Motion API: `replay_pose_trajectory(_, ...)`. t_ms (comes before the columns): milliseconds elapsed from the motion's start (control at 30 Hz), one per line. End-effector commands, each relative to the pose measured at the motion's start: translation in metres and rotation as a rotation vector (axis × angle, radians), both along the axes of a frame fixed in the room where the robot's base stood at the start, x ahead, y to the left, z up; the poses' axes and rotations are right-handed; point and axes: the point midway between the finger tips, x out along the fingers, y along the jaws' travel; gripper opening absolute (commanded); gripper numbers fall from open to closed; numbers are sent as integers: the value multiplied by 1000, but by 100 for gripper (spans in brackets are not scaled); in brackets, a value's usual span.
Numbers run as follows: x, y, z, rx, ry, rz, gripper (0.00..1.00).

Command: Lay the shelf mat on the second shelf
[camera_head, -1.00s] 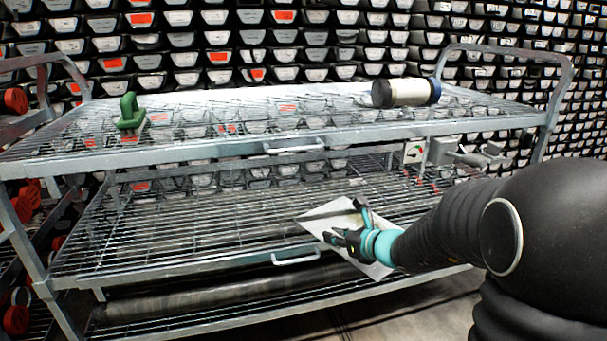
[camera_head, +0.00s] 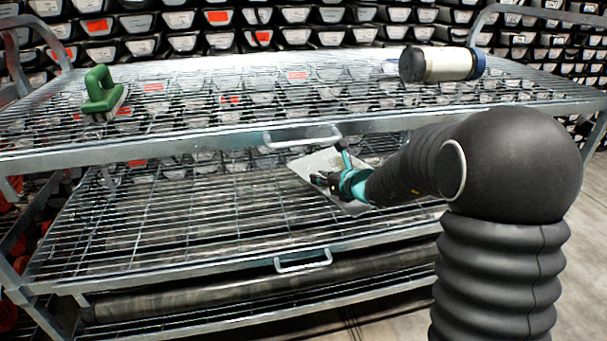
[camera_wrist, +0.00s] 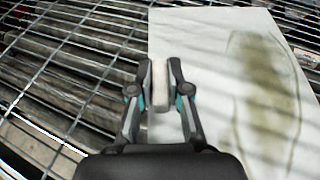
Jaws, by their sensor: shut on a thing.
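The shelf mat (camera_head: 312,161) is a pale, thin sheet. In the wrist view the mat (camera_wrist: 215,45) shows a brown-green stain on its right part and a raised light strip near its left edge. My gripper (camera_head: 325,180) is shut on that strip; in the wrist view its fingertips (camera_wrist: 160,75) sit on either side of it. The mat is over the right half of the second shelf (camera_head: 150,220), a wire grid below the top shelf. I cannot tell whether the mat touches the wires. My arm hides part of the mat.
The top shelf (camera_head: 230,130) runs just above my gripper, with a green-handled brush (camera_head: 102,92) at left and a white-and-dark cylinder (camera_head: 442,64) at right. A long grey roll (camera_head: 200,298) lies on the bottom shelf. The left of the second shelf is clear.

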Motion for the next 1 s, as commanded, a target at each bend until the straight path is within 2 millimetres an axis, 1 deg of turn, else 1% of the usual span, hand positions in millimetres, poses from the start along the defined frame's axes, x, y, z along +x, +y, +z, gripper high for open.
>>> replay_pose_trajectory(33,10,9,1,0,-1,4,0)
replay_pose_trajectory(100,22,20,1,0,-1,4,0)
replay_pose_trajectory(200,38,32,1,0,-1,4,0)
replay_pose_trajectory(333,52,42,1,0,-1,2,0)
replay_pose_trajectory(600,65,53,1,0,-1,3,0)
replay_pose_trajectory(700,64,52,-17,0,3,1,0)
replay_pose_trajectory(800,65,52,-31,0,2,1,0)
replay_pose_trajectory(867,65,52,-34,1,-1,1,0)
replay_pose_trajectory(1000,65,52,-34,1,-2,1,0)
